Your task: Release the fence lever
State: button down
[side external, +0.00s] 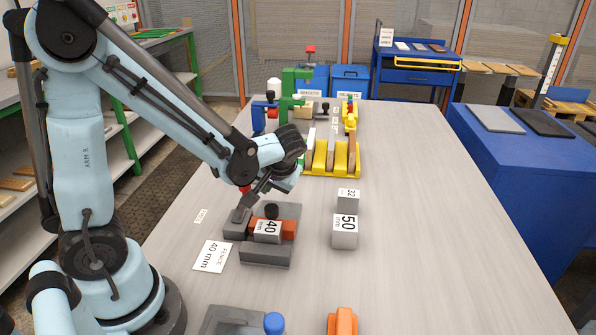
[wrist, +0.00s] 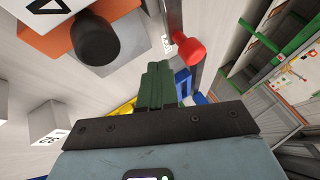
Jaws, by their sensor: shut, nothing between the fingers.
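The fence fixture (side external: 265,255) is a grey base on the table, holding an orange piece (side external: 289,227) and a block marked 40 mm (side external: 267,232). A black knob (side external: 271,211) stands on it and shows large in the wrist view (wrist: 96,40). A lever with a red knob (side external: 245,189) is at the fixture's left; the red knob also shows in the wrist view (wrist: 188,50), with a grey bar beside it. My gripper (side external: 251,196) is shut and empty, low over the fixture's left. Its fingers (wrist: 158,82) point near the red knob; I cannot tell whether they touch.
Blocks marked 50 mm (side external: 344,232) and 32 (side external: 348,197) stand right of the fixture. A fence card (side external: 212,256) lies at its left. A yellow rack (side external: 345,172) and green clamp (side external: 289,104) stand behind. The table's right side is clear.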

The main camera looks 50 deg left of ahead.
jog(key=shift+s+a, duration=0.5)
jog(key=shift+a, duration=0.35)
